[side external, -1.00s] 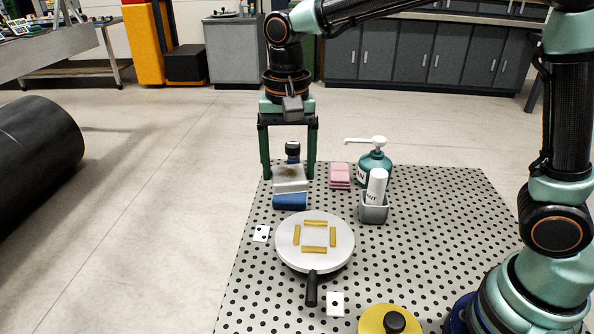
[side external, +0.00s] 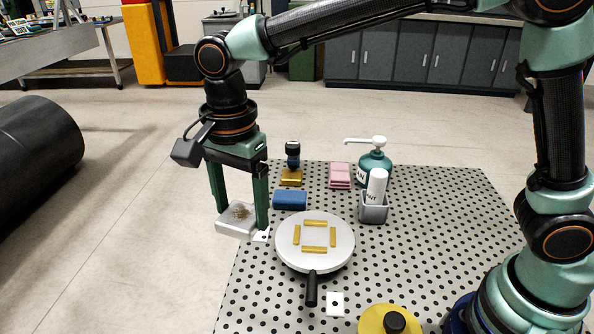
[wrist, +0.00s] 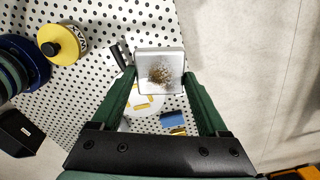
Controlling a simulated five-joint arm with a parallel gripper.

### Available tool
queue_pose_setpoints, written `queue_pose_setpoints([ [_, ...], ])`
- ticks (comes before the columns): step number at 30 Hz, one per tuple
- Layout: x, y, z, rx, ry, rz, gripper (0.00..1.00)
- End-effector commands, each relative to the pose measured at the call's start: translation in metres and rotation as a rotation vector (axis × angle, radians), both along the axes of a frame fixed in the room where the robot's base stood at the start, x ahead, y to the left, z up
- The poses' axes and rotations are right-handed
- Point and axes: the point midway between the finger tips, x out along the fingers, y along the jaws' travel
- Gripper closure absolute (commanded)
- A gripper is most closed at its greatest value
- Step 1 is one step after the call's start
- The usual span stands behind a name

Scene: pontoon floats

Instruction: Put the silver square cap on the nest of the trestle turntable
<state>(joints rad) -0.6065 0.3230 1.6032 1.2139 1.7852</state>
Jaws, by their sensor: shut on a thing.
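The silver square cap (side external: 234,224) has a brown speckled patch on its top. My gripper (side external: 241,216) is shut on it, its two green fingers on opposite sides, and holds it in the air left of the turntable. The wrist view also shows the cap (wrist: 148,56) between the fingertips (wrist: 160,78). The trestle turntable (side external: 288,252) is a round pale disc with a black handle towards the front. Several yellow bars form its square nest (side external: 315,237), which is empty. In the wrist view the cap partly hides the turntable (wrist: 143,111).
A blue block (side external: 290,200) lies just behind the turntable. Behind it stand a dark-handled stamp (side external: 292,155) by a yellow block, a pink stack (side external: 340,175), a green pump bottle (side external: 375,165) and a grey bin (side external: 373,213) with a white bottle. A yellow round lid (side external: 375,322) sits in front.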

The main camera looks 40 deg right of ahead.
Motion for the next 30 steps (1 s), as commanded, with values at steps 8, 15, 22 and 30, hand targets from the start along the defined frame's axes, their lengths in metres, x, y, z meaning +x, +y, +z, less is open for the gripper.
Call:
queue_pose_setpoints([
  [8, -0.001, -0.001, -0.056, -0.005, 0.007, 0.0, 0.92],
  [15, -0.001, -0.001, -0.114, -0.005, 0.006, 0.001, 0.92],
  [22, 0.0, -0.001, -0.147, -0.002, 0.001, 0.001, 0.92],
  [30, -0.001, -0.001, -0.176, -0.003, 0.004, 0.001, 0.92],
])
